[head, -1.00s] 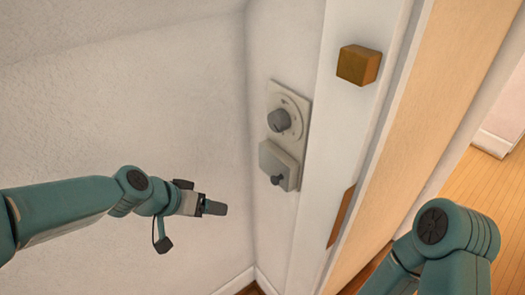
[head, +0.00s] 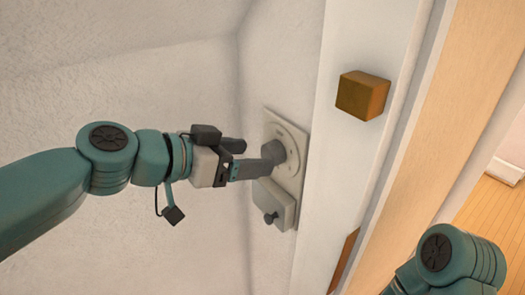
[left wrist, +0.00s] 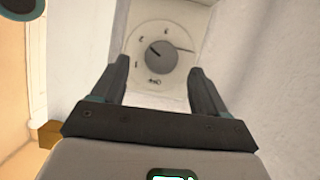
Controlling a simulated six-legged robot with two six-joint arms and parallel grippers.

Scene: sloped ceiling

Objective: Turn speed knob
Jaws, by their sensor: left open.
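The speed knob (head: 275,149) is a round grey dial on a pale plate (head: 299,165) on the wall, partly hidden by my gripper in the head view. In the left wrist view the knob (left wrist: 161,55) shows a dark pointer mark, with numbers printed around it on the plate (left wrist: 180,14). My left gripper (head: 256,156) is open in front of the plate. In the left wrist view its fingers (left wrist: 158,70) stand on either side of the knob, apart from it at the sides. Only part of my right arm shows at the lower right; its gripper is out of view.
Just below the knob plate is a pale box (head: 283,207) with a small dark knob. To the right is a white door frame (head: 345,150) with a brown block (head: 362,95) sticking out. The wall at left is bare.

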